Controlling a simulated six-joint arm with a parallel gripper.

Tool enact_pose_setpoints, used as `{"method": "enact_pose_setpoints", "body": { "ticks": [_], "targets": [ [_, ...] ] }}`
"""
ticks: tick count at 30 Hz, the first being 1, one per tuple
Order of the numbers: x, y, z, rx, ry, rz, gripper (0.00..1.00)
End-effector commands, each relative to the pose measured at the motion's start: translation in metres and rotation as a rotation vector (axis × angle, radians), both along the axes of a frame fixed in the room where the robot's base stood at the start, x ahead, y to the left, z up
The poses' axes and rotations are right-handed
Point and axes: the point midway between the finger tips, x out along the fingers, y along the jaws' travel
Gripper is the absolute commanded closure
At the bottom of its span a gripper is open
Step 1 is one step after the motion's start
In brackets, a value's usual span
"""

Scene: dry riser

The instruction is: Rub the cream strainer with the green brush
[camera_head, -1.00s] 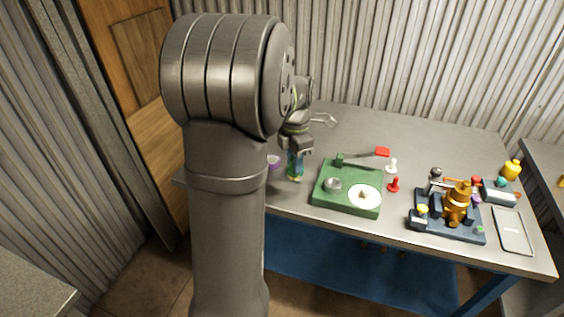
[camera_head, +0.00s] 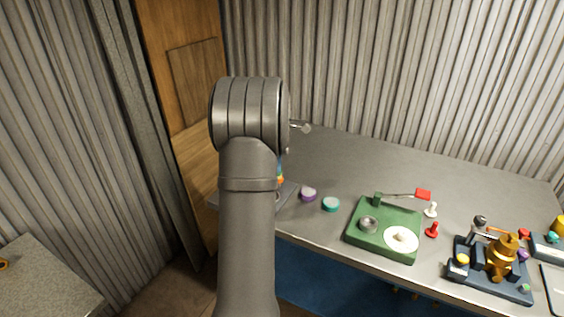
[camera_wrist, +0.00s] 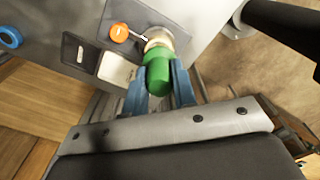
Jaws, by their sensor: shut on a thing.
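My gripper (camera_wrist: 159,78) shows in the wrist view with its two blue fingers shut on the green brush (camera_wrist: 158,68). A round cream-coloured thing (camera_wrist: 160,38) lies right at the far end of the brush. It may be the cream strainer, but I cannot tell for sure, nor whether the brush touches it. In the head view my arm hides the gripper, the brush and the cream thing.
In the head view, a green board (camera_head: 384,249), purple pot (camera_head: 308,194) and teal pot (camera_head: 330,204) stand right of my arm.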

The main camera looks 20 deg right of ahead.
Motion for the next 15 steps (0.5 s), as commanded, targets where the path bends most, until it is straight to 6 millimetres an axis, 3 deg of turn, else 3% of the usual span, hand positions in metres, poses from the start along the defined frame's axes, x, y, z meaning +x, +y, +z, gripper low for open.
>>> {"method": "enact_pose_setpoints", "body": {
  "ticks": [15],
  "targets": [
    [-0.001, 0.0, -0.047, 0.001, 0.002, 0.0, 0.98]
  ]
}}
